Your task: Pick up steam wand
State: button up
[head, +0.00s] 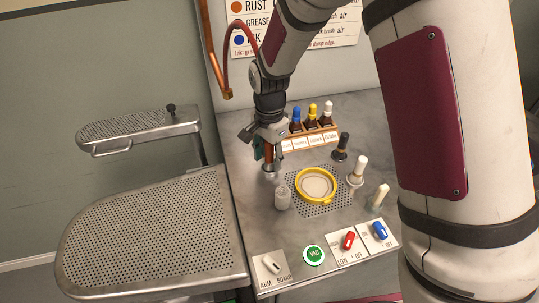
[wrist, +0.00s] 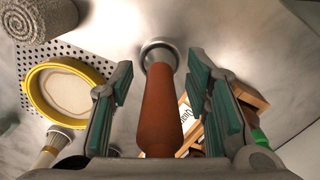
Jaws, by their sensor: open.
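What looks like the steam wand (wrist: 160,110) is an orange-brown handle with a metal collar at its far end. In the wrist view it lies between the two teal-padded fingers of my gripper (wrist: 165,100). Gaps show on both sides of the handle, so the gripper is open around it and not shut on it. In the head view the handle (head: 268,153) shows only in part below my gripper (head: 262,146), above the left part of the steel worktop (head: 240,215). The near end of the handle is hidden by the gripper's palm.
A yellow-rimmed round dish (head: 316,185) and a grey-white cylinder (head: 282,197) stand close by. A wooden rack of capped bottles (head: 311,120) is just behind to the right. Brushes (head: 357,170) stand on the right. Perforated boards (head: 150,235) lie left. Switches (head: 347,240) line the front.

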aim_at(272, 162)
grip_shut()
jog(key=shift+r, duration=0.1)
jog(key=shift+r, duration=0.45)
jog(key=r, duration=0.2)
jog(key=shift+s+d+r, duration=0.2)
jog(key=shift+d+r, duration=0.05)
jog(key=shift+r, duration=0.1)
jog(key=s+d+r, duration=0.1)
jog(key=s+d, duration=0.9)
jog(key=d, duration=0.1)
jog(key=shift+d+r+b, duration=0.15)
jog(key=shift+d+b, duration=0.2)
jog(key=shift+r, duration=0.15)
